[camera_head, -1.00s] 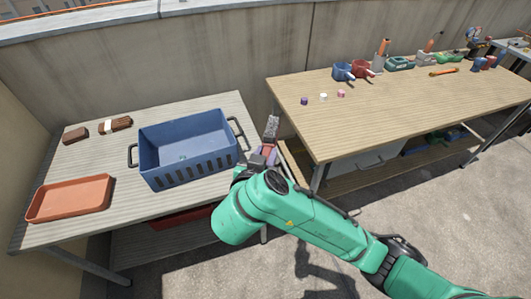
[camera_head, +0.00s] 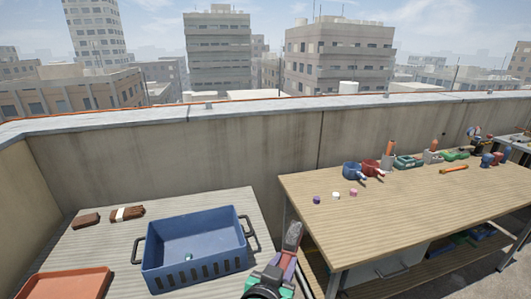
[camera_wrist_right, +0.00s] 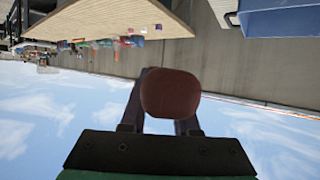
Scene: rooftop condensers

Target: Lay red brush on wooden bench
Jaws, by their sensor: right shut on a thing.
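The red brush (camera_head: 293,236) stands up in my right gripper (camera_head: 283,264), its grey bristled part uppermost and its reddish part between the fingers. In the right wrist view, its rounded brownish-red end (camera_wrist_right: 170,93) shows between the two dark fingers (camera_wrist_right: 168,98). My right gripper is shut on it, in the gap between the blue crate and the wooden bench (camera_head: 420,210). The bench has a pale wood top, with its near left part mostly bare. My left gripper is not in view.
A blue crate (camera_head: 195,277) stands on the left table (camera_head: 95,245), beside an orange-red tray (camera_head: 62,286) and two brown blocks (camera_head: 127,214). Small caps (camera_head: 336,195), blue and red cups (camera_head: 352,171) and several tools line the bench's back. A concrete wall (camera_head: 190,160) runs behind.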

